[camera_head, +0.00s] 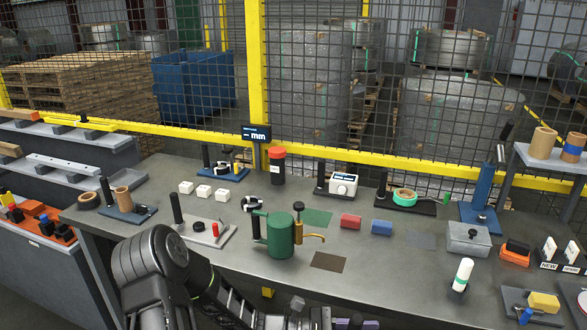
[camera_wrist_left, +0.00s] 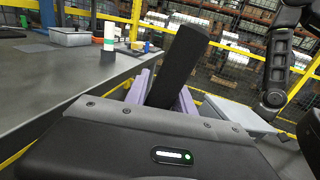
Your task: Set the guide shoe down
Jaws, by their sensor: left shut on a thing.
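My left gripper (camera_head: 356,323) is at the bottom edge of the head view, in front of the table's near edge, with its purple fingers just showing. In the left wrist view the left gripper (camera_wrist_left: 165,100) is shut on a long black block (camera_wrist_left: 180,65), which I take to be the guide shoe. The block stands up out of the fingers, tilted to the right. It is clear of the table. The fingers and gripper body hide its lower end. My right gripper is in neither view; a black arm link shows at the right of the wrist view.
The grey table (camera_head: 375,265) has bare room near its front edge. Brown (camera_head: 328,262) and green (camera_head: 318,217) patches lie on it. A green pot (camera_head: 281,236), red block (camera_head: 350,221), blue block (camera_head: 382,228) and white-green cylinder (camera_head: 463,272) stand around. A yellow-framed fence runs behind.

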